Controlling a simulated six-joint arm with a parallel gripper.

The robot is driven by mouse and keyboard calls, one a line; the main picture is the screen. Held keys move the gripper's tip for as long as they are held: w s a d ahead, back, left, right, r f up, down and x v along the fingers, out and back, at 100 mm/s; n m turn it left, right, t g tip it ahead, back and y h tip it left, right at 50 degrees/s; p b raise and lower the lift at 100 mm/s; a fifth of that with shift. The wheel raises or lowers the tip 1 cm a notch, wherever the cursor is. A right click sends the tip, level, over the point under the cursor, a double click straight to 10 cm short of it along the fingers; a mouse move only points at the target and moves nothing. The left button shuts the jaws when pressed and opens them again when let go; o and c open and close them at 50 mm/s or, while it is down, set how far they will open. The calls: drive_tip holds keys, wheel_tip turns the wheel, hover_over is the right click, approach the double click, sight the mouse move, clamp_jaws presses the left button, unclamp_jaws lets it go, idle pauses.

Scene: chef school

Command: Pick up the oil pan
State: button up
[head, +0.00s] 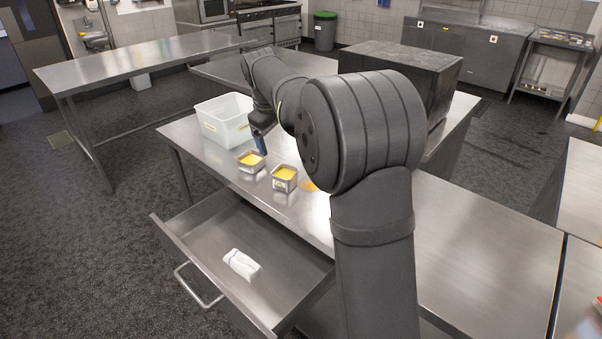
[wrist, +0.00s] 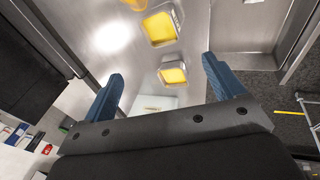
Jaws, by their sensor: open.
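Small square metal pans of yellow oil stand on the steel table. One pan (head: 251,161) is nearest the white bin, and it also shows in the wrist view (wrist: 173,74). A second pan (head: 285,179) stands to its right, seen in the wrist view (wrist: 160,28) too. A third yellow patch (head: 310,185) is mostly hidden behind my arm; part of it shows at the top of the wrist view (wrist: 134,3). My gripper (head: 260,143) is above the table beside the first pan. Its blue fingers (wrist: 161,85) are apart with nothing gripped.
A white bin (head: 212,124) stands at the table's back left. An open drawer (head: 205,232) below the front edge holds a folded white cloth (head: 241,264). A large dark box (head: 440,75) stands behind my arm. The table to the right (head: 480,250) is clear.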

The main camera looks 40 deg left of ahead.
sight(285, 175)
drive_tip(key=shift+w+a+f+n+g+h, duration=0.9)
drive_tip(key=shift+w+a+g, duration=0.7)
drive_tip(key=shift+w, duration=1.1)
drive_tip(key=f, duration=1.1)
drive_tip(key=shift+d+f, duration=0.2)
drive_tip(key=shift+f, duration=0.15)
wheel_tip(285, 175, down, 5)
drive_tip(key=shift+s+d+f, duration=0.1)
drive_tip(key=shift+d, duration=0.05)
drive_tip(key=c, duration=1.1)
drive_tip(key=shift+c, duration=0.8)
drive_tip(key=shift+r, duration=0.2)
